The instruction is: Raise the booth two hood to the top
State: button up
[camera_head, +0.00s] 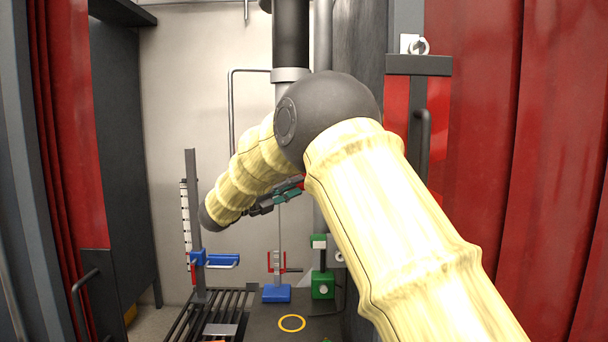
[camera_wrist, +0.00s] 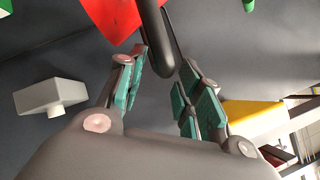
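My gripper (camera_head: 275,198) reaches into the booth, its fingers partly hidden by my arm in the head view. In the wrist view my gripper (camera_wrist: 163,75) has its two green-padded fingers apart. A dark rounded bar (camera_wrist: 158,38) ends between the fingertips, with a gap to the fingers on both sides; I cannot tell if it is touched. A red panel (camera_wrist: 108,16) lies behind the bar. In the head view a dark vertical tube with a grey collar (camera_head: 290,75) hangs behind my arm. I cannot tell which part is the booth two hood; no booth number is legible.
Red curtains hang left (camera_head: 70,130) and right (camera_head: 510,130). Inside stand a post with a blue clamp (camera_head: 215,260), a stand with a blue base (camera_head: 277,293), a green block (camera_head: 323,285) and a slatted grate (camera_head: 195,320). The wrist view shows a pale block (camera_wrist: 50,97) and a yellow block (camera_wrist: 252,115).

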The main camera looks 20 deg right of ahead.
jog(key=shift+p+x, duration=0.7)
jog(key=shift+x, duration=1.55)
grip_shut()
